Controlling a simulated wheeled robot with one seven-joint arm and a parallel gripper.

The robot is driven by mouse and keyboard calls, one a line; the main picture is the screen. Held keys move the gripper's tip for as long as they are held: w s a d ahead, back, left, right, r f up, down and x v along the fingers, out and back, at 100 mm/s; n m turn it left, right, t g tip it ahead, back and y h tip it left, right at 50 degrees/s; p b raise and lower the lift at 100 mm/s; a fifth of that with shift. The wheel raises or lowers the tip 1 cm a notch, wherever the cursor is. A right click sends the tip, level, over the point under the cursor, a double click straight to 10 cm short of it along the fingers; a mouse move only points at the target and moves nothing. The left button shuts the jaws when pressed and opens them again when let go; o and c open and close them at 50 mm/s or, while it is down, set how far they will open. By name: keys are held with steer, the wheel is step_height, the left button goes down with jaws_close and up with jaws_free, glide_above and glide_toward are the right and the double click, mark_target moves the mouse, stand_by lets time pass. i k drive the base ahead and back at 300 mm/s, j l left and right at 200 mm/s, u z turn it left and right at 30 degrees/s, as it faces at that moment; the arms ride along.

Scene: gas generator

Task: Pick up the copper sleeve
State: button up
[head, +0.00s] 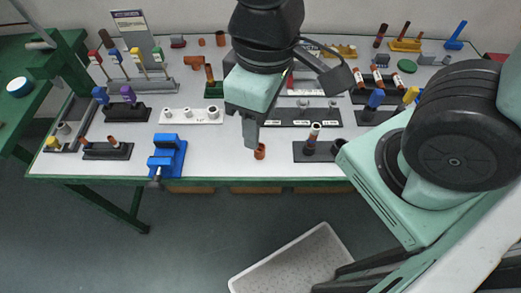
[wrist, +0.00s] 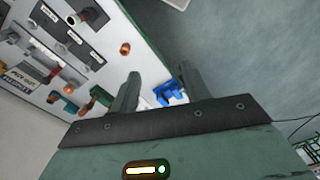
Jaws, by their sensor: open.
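A small copper sleeve (head: 260,152) stands alone on the white table near its front edge, right of the blue vise. In the wrist view the copper sleeve (wrist: 125,49) is on the white table, up and left of my fingertips and outside the gap between them. My gripper (head: 251,138) hangs over the table's front part, its fingers close to the sleeve in the head view; the exact height above it is hard to tell. In the wrist view my gripper (wrist: 161,78) is open, with nothing held between its fingers.
The blue vise (head: 166,156) stands left of the sleeve; a dark block with posts (head: 312,151) stands right. A black labelled rack (head: 287,117) and a white holder (head: 190,115) lie behind. More copper pieces (head: 220,38) stand at the back. A pale bin (head: 290,262) sits on the floor.

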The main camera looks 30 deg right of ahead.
mark_target(259, 154)
steer(key=j+z, duration=0.3)
steer(key=j, duration=1.05)
steer(key=z, duration=1.25)
